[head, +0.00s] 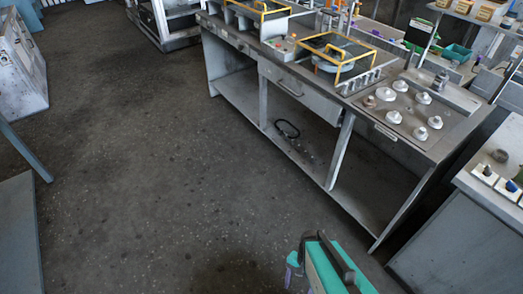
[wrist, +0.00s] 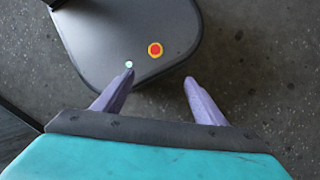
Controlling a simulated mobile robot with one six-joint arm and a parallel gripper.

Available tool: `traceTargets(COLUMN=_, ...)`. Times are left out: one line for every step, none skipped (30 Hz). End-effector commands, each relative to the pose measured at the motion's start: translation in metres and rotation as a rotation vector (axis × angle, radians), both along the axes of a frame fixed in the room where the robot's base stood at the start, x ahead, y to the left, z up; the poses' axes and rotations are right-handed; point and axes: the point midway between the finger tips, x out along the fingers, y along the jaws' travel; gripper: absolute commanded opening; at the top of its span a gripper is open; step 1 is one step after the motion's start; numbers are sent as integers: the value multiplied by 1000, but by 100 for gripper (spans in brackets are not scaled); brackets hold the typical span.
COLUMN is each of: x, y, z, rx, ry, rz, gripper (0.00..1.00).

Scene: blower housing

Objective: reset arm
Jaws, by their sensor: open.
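My gripper (wrist: 158,78) shows in the wrist view with its two purple fingers spread apart and nothing between them. It is open and points down over my own dark base, which carries a red and yellow button, with the speckled floor beyond. In the head view, part of my teal arm shows at the bottom right of centre, with a bit of purple at its left side. The fingertips cannot be made out there. The arm is over the floor, apart from the workbench (head: 292,90).
The workbench carries yellow-framed fixtures (head: 338,55) and several white knob-like parts (head: 393,117). A black loop (head: 287,129) lies on its lower shelf. Another bench (head: 450,235) stands at the right edge. A grey cabinet (head: 20,65) stands at the left. The floor (head: 140,170) between is clear.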

Motion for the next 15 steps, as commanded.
traceTargets(x=-4, y=-5, z=1, rx=9, ry=7, rz=68, gripper=65)
traceTargets(x=-6, y=-8, z=1, rx=14, ry=11, rz=112, gripper=65)
traceTargets(x=-8, y=-12, z=2, rx=24, ry=16, rz=167, gripper=65)
traceTargets(x=-9, y=-15, z=3, rx=31, ry=20, rz=210, gripper=65)
traceTargets(x=-11, y=-17, z=3, rx=39, ry=24, rz=251, gripper=65)
traceTargets(x=-13, y=-21, z=4, rx=51, ry=31, rz=304, gripper=65)
traceTargets(x=-14, y=-23, z=5, rx=59, ry=36, rz=344, gripper=65)
traceTargets(x=-16, y=-25, z=6, rx=70, ry=40, rz=380, gripper=65)
traceTargets(x=-17, y=-27, z=6, rx=85, ry=45, rz=427, gripper=65)
traceTargets(x=-18, y=-28, z=7, rx=95, ry=50, rz=459, gripper=65)
traceTargets(x=-19, y=-29, z=8, rx=107, ry=53, rz=487, gripper=65)
traceTargets(x=-20, y=-30, z=8, rx=122, ry=55, rz=519, gripper=65)
traceTargets(x=-21, y=-30, z=8, rx=132, ry=56, rz=540, gripper=65)
traceTargets(x=-21, y=-30, z=9, rx=141, ry=56, rz=557, gripper=65)
traceTargets(x=-21, y=-29, z=9, rx=152, ry=56, rz=575, gripper=65)
